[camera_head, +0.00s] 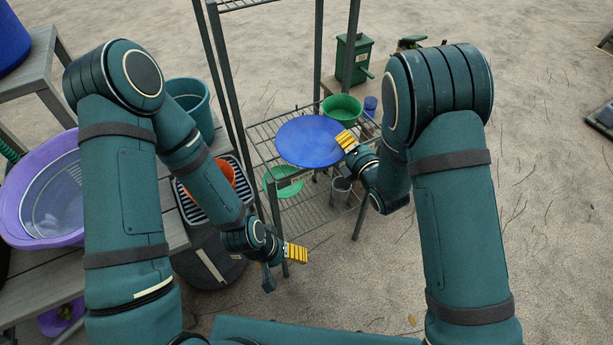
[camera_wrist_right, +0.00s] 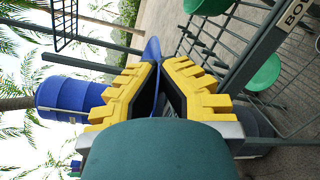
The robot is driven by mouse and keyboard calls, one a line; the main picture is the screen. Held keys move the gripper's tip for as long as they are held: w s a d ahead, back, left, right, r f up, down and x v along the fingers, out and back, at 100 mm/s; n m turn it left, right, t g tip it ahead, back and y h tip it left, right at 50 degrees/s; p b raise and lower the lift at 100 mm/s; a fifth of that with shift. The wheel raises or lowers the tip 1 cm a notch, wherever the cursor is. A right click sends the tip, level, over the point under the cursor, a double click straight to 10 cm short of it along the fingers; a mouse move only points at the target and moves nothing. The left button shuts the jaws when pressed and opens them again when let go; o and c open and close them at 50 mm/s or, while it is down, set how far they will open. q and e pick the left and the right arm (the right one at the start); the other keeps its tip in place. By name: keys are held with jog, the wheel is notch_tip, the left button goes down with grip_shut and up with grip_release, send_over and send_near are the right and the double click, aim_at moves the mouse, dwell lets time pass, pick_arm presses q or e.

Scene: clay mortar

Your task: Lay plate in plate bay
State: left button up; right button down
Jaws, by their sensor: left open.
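The blue plate (camera_head: 309,142) is a round disc over the wire rack (camera_head: 262,134), in front of the green bowl. My right gripper (camera_head: 346,141) is shut on its right edge. In the right wrist view the plate (camera_wrist_right: 152,50) shows nearly edge-on between the yellow fingertips (camera_wrist_right: 155,72). I cannot tell whether it touches the rack's upper shelf. The plate hides much of that shelf, and I cannot make out the plate bay's limits. My left gripper (camera_head: 296,253) is open and empty, low and in front of the rack.
A green bowl (camera_head: 342,108) stands on the rack behind the plate; another green bowl (camera_head: 283,182) is lower down. Rack posts (camera_head: 222,75) rise at the left. A purple tub (camera_head: 40,190) sits on the left bench.

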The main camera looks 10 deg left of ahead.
jog(key=shift+w+a+f+n+g+y+b, duration=0.15)
jog(key=shift+a+n+g+y+b, duration=0.15)
jog(key=shift+a, duration=0.35)
jog(key=shift+w+a+r+n+g+y+b, duration=0.1)
jog(key=shift+w+a+n+g+y, duration=0.1)
jog(key=shift+a+n+y, duration=0.3)
notch_tip(320, 180, down, 9)
jog(key=b, duration=0.1)
jog(key=shift+a+f+b, duration=0.2)
jog(key=shift+b, duration=0.1)
jog(key=shift+f, duration=0.1)
jog(key=c, duration=1.1)
grip_release()
jog(key=shift+c, duration=0.2)
